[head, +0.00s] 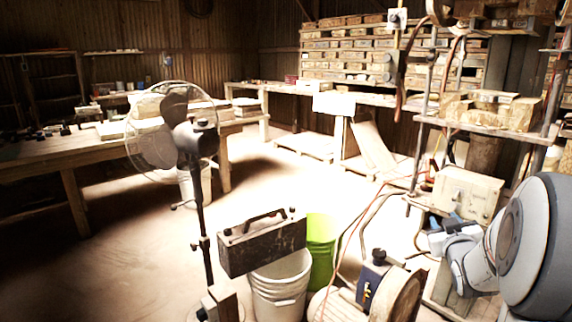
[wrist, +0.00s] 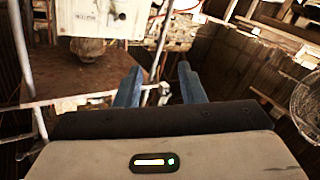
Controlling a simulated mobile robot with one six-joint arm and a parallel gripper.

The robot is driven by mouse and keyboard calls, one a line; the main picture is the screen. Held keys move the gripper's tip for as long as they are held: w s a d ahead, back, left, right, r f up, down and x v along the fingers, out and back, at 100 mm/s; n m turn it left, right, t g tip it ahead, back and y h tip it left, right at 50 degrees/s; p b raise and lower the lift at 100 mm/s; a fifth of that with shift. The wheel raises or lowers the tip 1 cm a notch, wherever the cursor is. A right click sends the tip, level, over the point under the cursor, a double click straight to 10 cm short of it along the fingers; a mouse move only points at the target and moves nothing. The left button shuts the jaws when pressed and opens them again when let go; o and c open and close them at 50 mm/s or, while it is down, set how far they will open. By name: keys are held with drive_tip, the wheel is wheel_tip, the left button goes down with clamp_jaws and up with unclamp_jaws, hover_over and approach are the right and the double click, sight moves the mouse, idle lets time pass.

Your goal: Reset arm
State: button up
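My arm enters the head view at the lower right. My gripper (head: 446,222) is at the end of it, in front of the cream box on the shelf stand. In the wrist view the two blue fingers of my gripper (wrist: 160,72) stand well apart with nothing between them. The gripper is open and empty. A cream box (wrist: 100,18) shows ahead and to the left of the fingers; it is the cream box (head: 467,192) of the head view. The fingers look apart from it.
A standing fan (head: 190,135) is left of centre. A motor-like machine (head: 378,290) with hoses is left of my arm. A wooden table (head: 60,160) is at left. The middle floor is clear.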

drive_tip(key=s+a+r+m+g+y+p, duration=0.1)
drive_tip(key=s+a+r+g+y+p, duration=0.1)
drive_tip(key=s+a+r+g+p, duration=0.75)
drive_tip(key=s+a+r+g+y+p, duration=0.1)
drive_tip(key=s+a+r+g+p, duration=0.1)
drive_tip(key=s+a+p, duration=0.4)
drive_tip(key=s+a+r+g+y+p, duration=0.1)
drive_tip(key=s+a+r+g+p, duration=0.1)
drive_tip(key=s+a+p, duration=0.4)
drive_tip(key=s+a+r, duration=0.1)
drive_tip(key=s+a, duration=0.2)
drive_tip(key=s, duration=0.3)
drive_tip(key=shift+s+r+g+y, duration=0.2)
drive_tip(key=shift+g+y, duration=0.1)
drive_tip(key=shift+g, duration=0.05)
